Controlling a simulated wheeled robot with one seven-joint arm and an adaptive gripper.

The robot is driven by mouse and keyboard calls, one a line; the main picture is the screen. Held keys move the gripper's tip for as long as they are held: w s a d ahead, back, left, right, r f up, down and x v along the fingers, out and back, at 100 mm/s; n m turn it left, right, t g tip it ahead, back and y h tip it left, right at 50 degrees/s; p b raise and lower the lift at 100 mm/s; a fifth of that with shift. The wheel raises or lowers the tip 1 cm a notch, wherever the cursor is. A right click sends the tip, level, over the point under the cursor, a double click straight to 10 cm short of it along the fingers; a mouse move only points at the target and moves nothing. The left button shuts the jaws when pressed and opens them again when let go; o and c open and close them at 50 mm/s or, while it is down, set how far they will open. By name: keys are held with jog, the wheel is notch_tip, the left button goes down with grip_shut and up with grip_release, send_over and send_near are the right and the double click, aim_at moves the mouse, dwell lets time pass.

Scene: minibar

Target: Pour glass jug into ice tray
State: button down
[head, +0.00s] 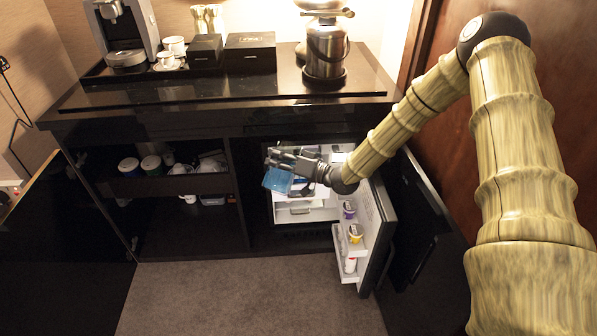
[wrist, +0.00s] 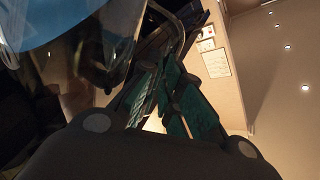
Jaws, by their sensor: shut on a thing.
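My gripper (head: 281,157) is at the opening of the minibar fridge, below the counter. It is shut on the glass jug, whose clear wall (wrist: 95,45) and curved handle show close to the fingers (wrist: 165,95) in the wrist view. A light blue area fills the wrist view's upper left corner. In the head view a blue patch (head: 278,180) hangs just below the fingers; it looks like the jug's contents, but I cannot tell for sure. The jug's tilt is unclear. I cannot make out the ice tray in either view.
The fridge door (head: 378,225) stands open to the right, its shelves holding small tubs (head: 355,233). A white drawer (head: 306,210) is inside the fridge. An open cupboard with jars (head: 151,164) is at left. A steel ice bucket (head: 326,52) stands on the counter.

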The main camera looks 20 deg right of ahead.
jog(key=shift+w+r+m, duration=0.15)
jog(key=shift+r+m, duration=0.05)
jog(key=shift+m, duration=0.2)
jog(key=shift+w+d+f+m, duration=0.1)
jog(key=shift+w+d+m, duration=0.35)
jog(key=shift+m, duration=0.55)
dwell(1.0)
jog(key=shift+w+d+f+m, duration=0.3)
jog(key=shift+w+d+m, duration=0.3)
jog(key=shift+m, duration=0.3)
dwell(4.7)
